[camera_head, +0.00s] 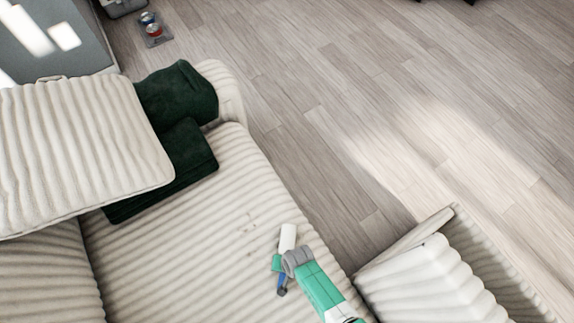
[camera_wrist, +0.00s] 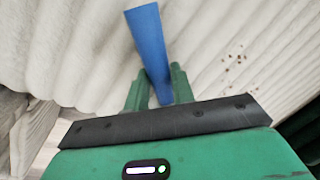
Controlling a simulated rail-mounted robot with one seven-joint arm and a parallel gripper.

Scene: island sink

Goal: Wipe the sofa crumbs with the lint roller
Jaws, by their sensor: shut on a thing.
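The lint roller has a white roll (camera_head: 288,237) and a blue handle (camera_head: 282,284). My gripper (camera_head: 279,265) is shut on its handle, above the sofa seat. In the wrist view the blue handle (camera_wrist: 149,40) stands between the green fingers of my gripper (camera_wrist: 157,85); I cannot make out the white roll there. The cream ribbed sofa (camera_head: 165,255) carries small dark crumbs (camera_head: 247,223), just left of the roll in the head view. The crumbs also show in the wrist view (camera_wrist: 234,62), to the right of the handle. I cannot tell whether the roll touches the seat.
A dark green cushion (camera_head: 178,92) and a dark green folded cloth (camera_head: 188,160) lie at the sofa's far end. A large cream cushion (camera_head: 80,145) is at left. A ribbed cream seat (camera_head: 425,275) stands at right. Cans (camera_head: 150,25) sit on the floor.

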